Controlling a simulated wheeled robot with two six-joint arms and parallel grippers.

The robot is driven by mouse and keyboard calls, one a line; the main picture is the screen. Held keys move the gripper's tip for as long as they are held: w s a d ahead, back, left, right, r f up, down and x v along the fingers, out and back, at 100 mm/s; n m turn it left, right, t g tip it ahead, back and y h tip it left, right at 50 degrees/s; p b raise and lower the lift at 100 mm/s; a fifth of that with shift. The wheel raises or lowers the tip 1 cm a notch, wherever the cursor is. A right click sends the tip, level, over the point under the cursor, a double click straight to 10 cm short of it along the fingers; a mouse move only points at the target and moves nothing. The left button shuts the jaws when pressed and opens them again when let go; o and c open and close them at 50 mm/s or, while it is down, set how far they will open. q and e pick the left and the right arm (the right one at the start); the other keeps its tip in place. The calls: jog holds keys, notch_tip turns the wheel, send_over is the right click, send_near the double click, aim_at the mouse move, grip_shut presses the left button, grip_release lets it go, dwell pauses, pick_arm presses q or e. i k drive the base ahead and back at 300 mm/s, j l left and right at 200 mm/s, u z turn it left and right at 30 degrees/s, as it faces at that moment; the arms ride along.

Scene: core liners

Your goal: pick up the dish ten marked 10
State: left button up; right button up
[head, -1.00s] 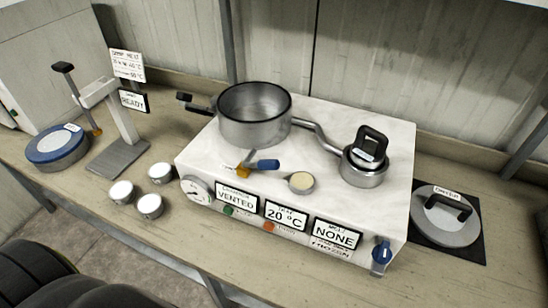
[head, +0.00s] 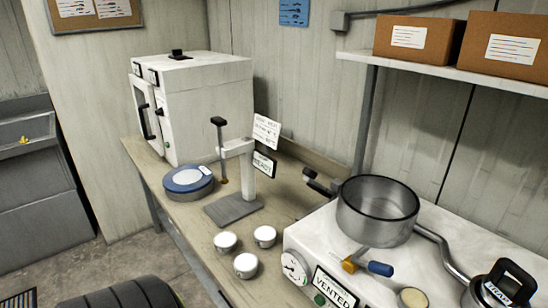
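Three small round metal dishes with white tops stand on the bench in the head view: a left one (head: 225,242), a right one (head: 264,236) and a front one (head: 245,265). No number can be read on any of them, so I cannot tell which is marked 10. Neither of my grippers is in view.
Behind the dishes stands a press with a grey base (head: 233,208). A blue-rimmed round device (head: 188,181) and a white oven-like cabinet (head: 190,105) are farther left. A white unit with a pot (head: 378,210) is to the right. A shelf (head: 430,72) hangs above.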

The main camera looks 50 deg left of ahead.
aim_at(245, 265)
jog(key=u, duration=1.8)
